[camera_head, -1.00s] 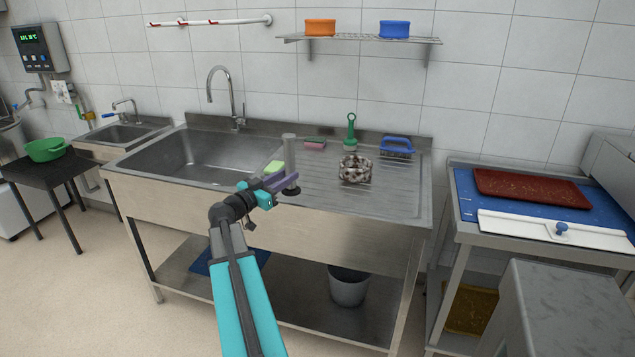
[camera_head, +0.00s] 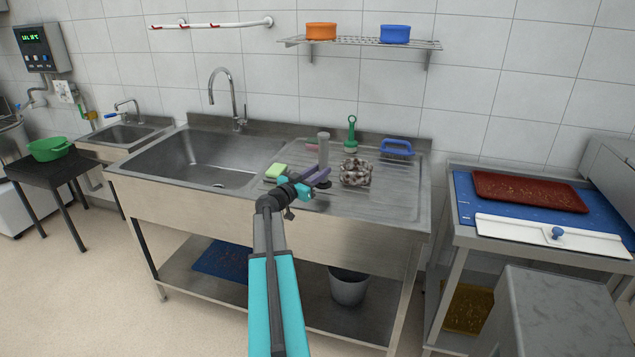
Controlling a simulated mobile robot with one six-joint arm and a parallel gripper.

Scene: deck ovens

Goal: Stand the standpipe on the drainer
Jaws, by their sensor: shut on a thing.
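The standpipe (camera_head: 323,149) is a grey upright tube with a dark base (camera_head: 322,184). My gripper hides part of the tube.
The curly metal scourer (camera_head: 356,172) sits close on the right. The drainer's front right is clear.

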